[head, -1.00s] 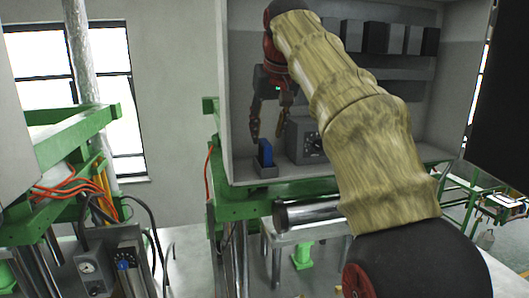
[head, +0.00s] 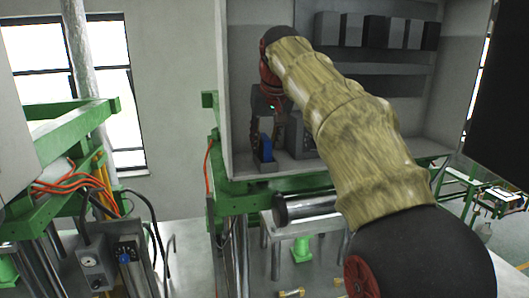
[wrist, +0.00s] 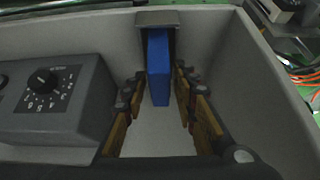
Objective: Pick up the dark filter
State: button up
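A blue upright block (wrist: 159,70) stands in a small grey holder (wrist: 157,18) against the cabinet wall; it also shows in the head view (head: 265,148). My gripper (wrist: 160,76) is open, with its brown-padded fingers on either side of the block. A small gap shows at the left finger; contact on the right is unclear. In the head view my gripper (head: 266,135) is low over the cabinet floor, at the block. The darkest block-shaped item is a dark block (head: 375,31) in a row on the upper shelf; I cannot tell whether it is a filter.
A grey control box with a black dial (wrist: 42,80) stands close to the left finger in the wrist view. The cabinet wall (wrist: 265,85) is close on the right. An upper shelf (head: 380,66) carries several grey and dark blocks. Green frames (head: 285,184) support the cabinet.

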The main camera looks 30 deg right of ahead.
jog(key=c, duration=0.6)
grip_shut()
jog(key=shift+r, duration=0.1)
